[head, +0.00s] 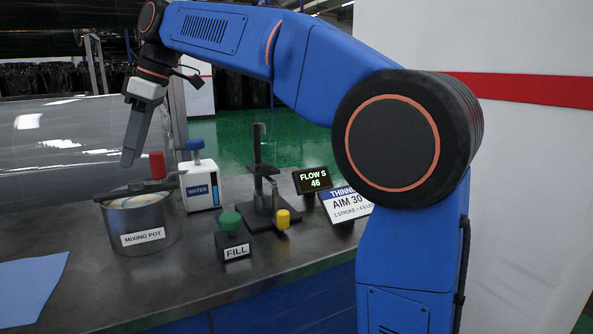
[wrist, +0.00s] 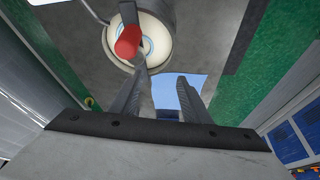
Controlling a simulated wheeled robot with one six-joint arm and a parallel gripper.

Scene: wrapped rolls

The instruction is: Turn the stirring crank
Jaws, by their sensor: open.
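The mixing pot (head: 124,222) is a grey metal cylinder with a white label, standing on the counter at the left. Its stirring crank (head: 132,191) is a dark bar across the top with an upright red handle (head: 157,165). Pale contents show in the pot in the wrist view (wrist: 157,33), with the red handle (wrist: 127,43) above them. My gripper (head: 129,163) points down above the pot, left of the handle in the head view. In the wrist view my gripper (wrist: 162,78) has its fingers apart and nothing between them; the handle lies beyond the left fingertip.
A white water container (head: 198,187) with a blue knob stands right of the pot. A dark stand (head: 262,185), a green-topped FILL button (head: 231,224), a yellow knob (head: 283,219) and signs (head: 346,204) are farther right. A blue sheet (head: 30,285) lies at front left.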

